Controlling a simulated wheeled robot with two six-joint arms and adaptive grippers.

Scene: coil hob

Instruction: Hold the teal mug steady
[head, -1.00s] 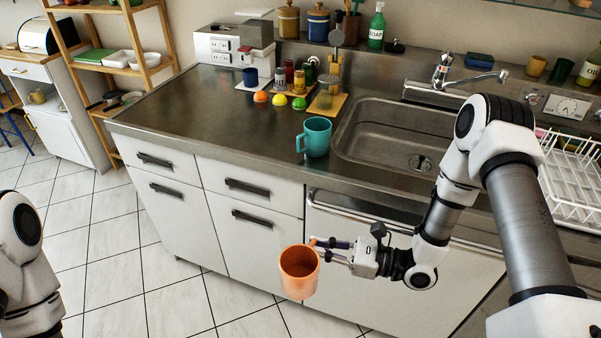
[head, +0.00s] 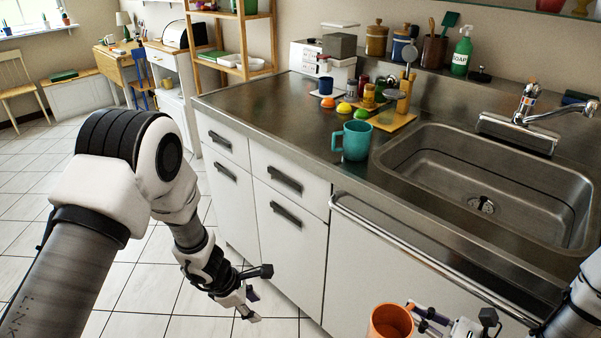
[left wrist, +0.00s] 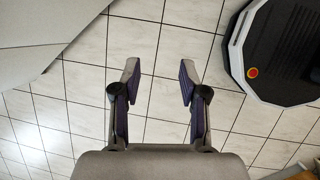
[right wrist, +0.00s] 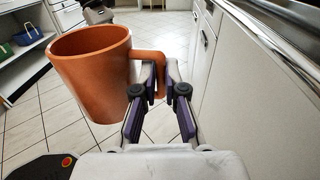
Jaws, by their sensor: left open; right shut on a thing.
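The teal mug (head: 355,141) stands upright on the steel counter, left of the sink, with its handle to the left. My left gripper (head: 253,305) is open and empty, low over the floor in front of the cabinets, well apart from the teal mug. The left wrist view shows its two fingers (left wrist: 158,82) spread over floor tiles. My right gripper (right wrist: 160,85) is shut on the handle of an orange mug (right wrist: 95,72). The orange mug also shows at the bottom of the head view (head: 391,322), held upright in front of the counter.
The sink (head: 480,190) lies right of the teal mug. Behind it are a yellow ball (head: 344,108), a green ball (head: 361,114), a board with jars, and a blue mug (head: 326,86). A rail (head: 430,258) runs along the counter front. Counter left of the teal mug is clear.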

